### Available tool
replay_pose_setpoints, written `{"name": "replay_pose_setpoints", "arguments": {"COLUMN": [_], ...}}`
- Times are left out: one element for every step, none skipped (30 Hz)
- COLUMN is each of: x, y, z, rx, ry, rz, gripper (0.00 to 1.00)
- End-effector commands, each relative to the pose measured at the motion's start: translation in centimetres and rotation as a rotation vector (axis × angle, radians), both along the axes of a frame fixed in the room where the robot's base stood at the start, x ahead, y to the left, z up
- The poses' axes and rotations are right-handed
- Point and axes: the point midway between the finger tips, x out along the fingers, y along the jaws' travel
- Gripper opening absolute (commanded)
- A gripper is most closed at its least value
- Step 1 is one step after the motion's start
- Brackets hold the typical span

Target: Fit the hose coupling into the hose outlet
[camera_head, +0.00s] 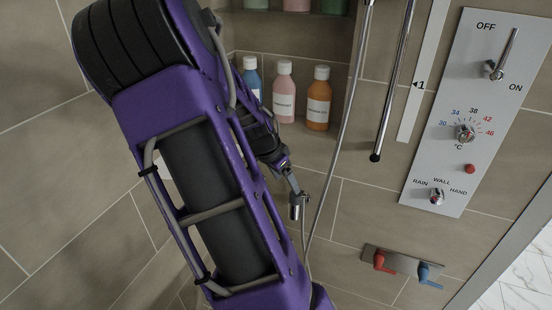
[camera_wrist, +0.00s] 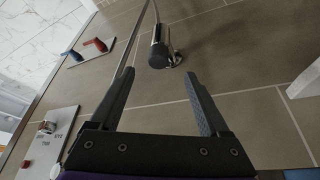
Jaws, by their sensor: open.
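My gripper (camera_wrist: 160,76) is open in the wrist view, with its two dark fingers spread and nothing between them. A short chrome cylinder (camera_wrist: 158,48) with a dark end face lies just beyond the fingertips, near the middle of the gap. A small chrome fitting sits beside it. The cylinder also shows in the head view (camera_head: 297,207), just below the end of my arm. I cannot tell whether it is the hose coupling or the hose outlet. The thin hose (camera_head: 340,130) runs down from the top and passes close to the cylinder. My arm hides part of this wall.
Bottles (camera_head: 284,92) stand in the wall niche beside my arm. A control panel (camera_head: 470,130) is at the right. A plate with red and blue levers (camera_head: 400,262) is at the lower right. A dark-tipped rod (camera_head: 392,90) hangs above it. Tiled wall between is bare.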

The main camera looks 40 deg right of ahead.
Motion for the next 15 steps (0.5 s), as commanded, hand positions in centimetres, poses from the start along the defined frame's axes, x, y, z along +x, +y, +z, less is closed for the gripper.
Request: {"name": "replay_pose_setpoints", "arguments": {"x": [0.2, 0.1, 0.1, 0.1, 0.1, 0.1, 0.1, 0.1, 0.0, 0.0, 0.0, 0.0, 0.0, 0.0, -0.1], "y": [0.7, 0.9, 1.3, 1.6, 1.8, 2.2, 2.4, 2.6, 2.8, 2.9, 3.1, 3.2, 3.3, 3.4, 3.4], "z": [1.6, 2.3, 3.1, 3.7, 4.2, 4.9, 5.4, 5.8, 6.3, 6.7, 7.0, 7.3, 7.5, 7.6, 7.8], "rx": [0.001, 0.000, 0.001, 0.001, 0.001, 0.001, 0.001, 0.001, 0.001, 0.000, 0.001, 0.001, 0.001, 0.000, 0.000], "ry": [-0.003, -0.003, -0.002, -0.003, -0.002, -0.002, -0.003, -0.002, -0.001, -0.001, -0.002, -0.001, -0.001, 0.000, 0.000], "rz": [0.006, 0.005, 0.005, 0.005, 0.004, 0.004, 0.003, 0.003, 0.003, 0.004, 0.003, 0.002, 0.001, 0.001, 0.000], "gripper": [0.80, 0.80, 0.80, 0.80, 0.80, 0.80, 0.80, 0.80, 0.80, 0.80, 0.80, 0.80, 0.80, 0.80, 0.80]}}
